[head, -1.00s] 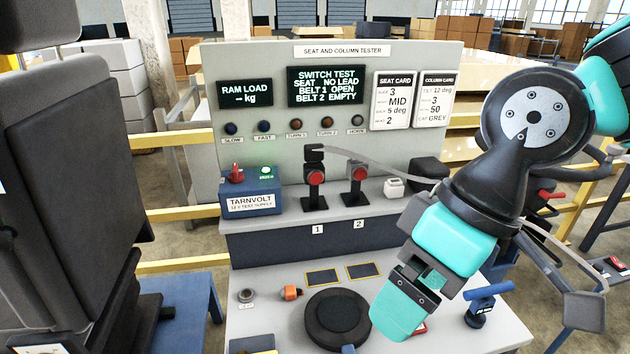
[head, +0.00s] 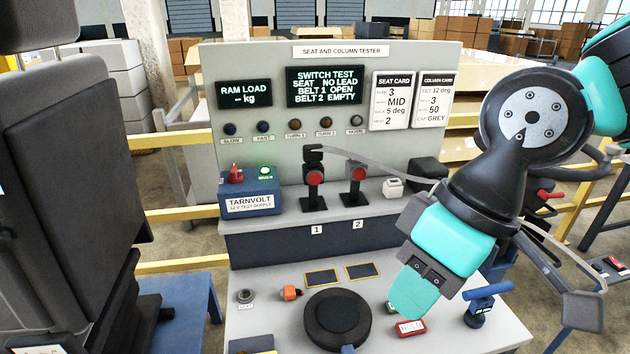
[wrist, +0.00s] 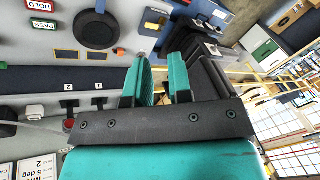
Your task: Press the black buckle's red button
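Two dark buckles with red buttons stand upright on the tester's ledge in the head view. The buckle above label 1 (head: 314,178) has a dark tongue piece at its top, where a grey strap ends. The buckle above label 2 (head: 356,174) has nothing in its top. I cannot tell their body colours apart; both look black. My gripper (head: 408,302) hangs over the bench, in front of and to the right of both buckles, pointing down and left, touching neither. In the wrist view its teal fingers (wrist: 161,82) are apart, with nothing between them.
A black round pad (head: 337,316), an orange part (head: 291,294) and a red HOLD block (head: 411,328) lie on the bench. A blue TARNVOLT supply (head: 250,200) stands left of the buckles. The screen (head: 324,86) reads BELT 1 OPEN, BELT 2 EMPTY.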

